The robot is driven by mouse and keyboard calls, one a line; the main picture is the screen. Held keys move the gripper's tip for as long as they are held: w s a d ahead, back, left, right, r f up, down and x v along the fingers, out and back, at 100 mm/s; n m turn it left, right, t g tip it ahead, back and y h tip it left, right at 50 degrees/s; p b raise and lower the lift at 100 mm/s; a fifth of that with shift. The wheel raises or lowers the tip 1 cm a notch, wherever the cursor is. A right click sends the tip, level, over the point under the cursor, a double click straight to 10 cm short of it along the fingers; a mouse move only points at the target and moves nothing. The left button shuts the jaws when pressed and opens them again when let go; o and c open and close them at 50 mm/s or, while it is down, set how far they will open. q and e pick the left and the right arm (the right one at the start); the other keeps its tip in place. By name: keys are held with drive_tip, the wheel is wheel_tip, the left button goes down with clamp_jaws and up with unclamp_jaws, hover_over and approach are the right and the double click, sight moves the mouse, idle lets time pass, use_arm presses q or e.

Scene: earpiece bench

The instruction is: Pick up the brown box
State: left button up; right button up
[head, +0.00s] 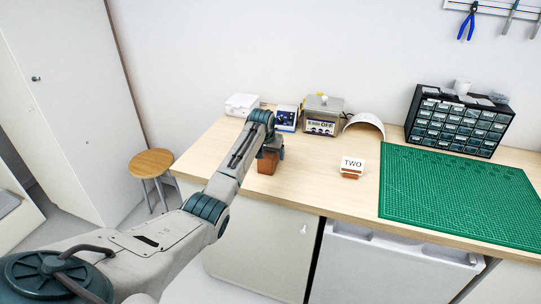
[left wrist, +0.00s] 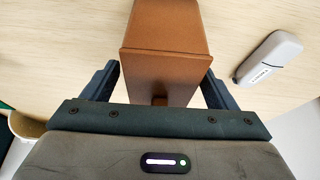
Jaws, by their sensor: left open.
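The brown box (head: 267,162) stands on the wooden bench near its left front edge, partly hidden by my left gripper in the head view. In the left wrist view the brown box (left wrist: 167,50) lies between the two fingers, with a small knob on its near face. My left gripper (head: 270,146) is open around the box. In the left wrist view its fingers (left wrist: 160,85) stand on either side of the box, with a gap at the left finger; contact at the right finger is hard to tell. My right gripper is not in view.
A white stick-like device (left wrist: 270,56) lies right of the box in the wrist view. A sign reading TWO (head: 352,165), a green mat (head: 450,195), a drawer cabinet (head: 458,122), a metal device (head: 322,115) and a white box (head: 242,104) are on the bench. A stool (head: 151,163) stands left.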

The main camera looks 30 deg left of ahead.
use_arm(q)
drive_tip(key=shift+x, duration=0.85)
drive_tip(key=shift+r, duration=0.1)
drive_tip(key=c, duration=1.1)
